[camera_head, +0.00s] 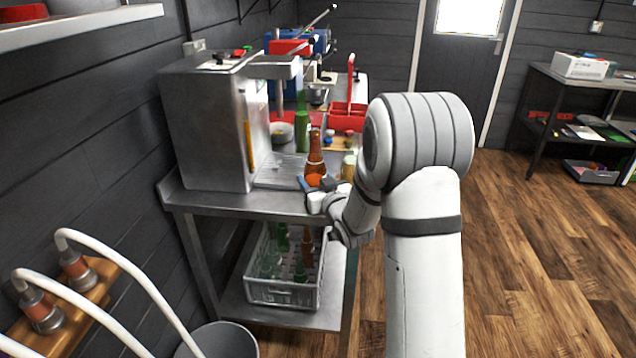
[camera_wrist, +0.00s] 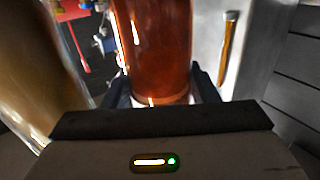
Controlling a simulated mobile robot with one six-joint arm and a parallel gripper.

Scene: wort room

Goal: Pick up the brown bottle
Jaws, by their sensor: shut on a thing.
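The brown bottle (camera_head: 315,155) stands upright over the steel table in the head view. My gripper (camera_head: 318,188) is at its lower part, at the table's front edge. In the wrist view the bottle's reddish-brown body (camera_wrist: 155,45) fills the middle, with my gripper's dark fingers (camera_wrist: 163,92) on either side of its base. The jaws are shut on the bottle. I cannot tell whether its base touches the table.
A green bottle (camera_head: 302,125) stands behind it, and a pale yellowish bottle (camera_head: 349,167) stands close to its right. A steel machine (camera_head: 205,125) is at the left. A grey crate (camera_head: 283,293) with several bottles sits on the lower shelf. The wooden floor (camera_head: 540,240) at right is clear.

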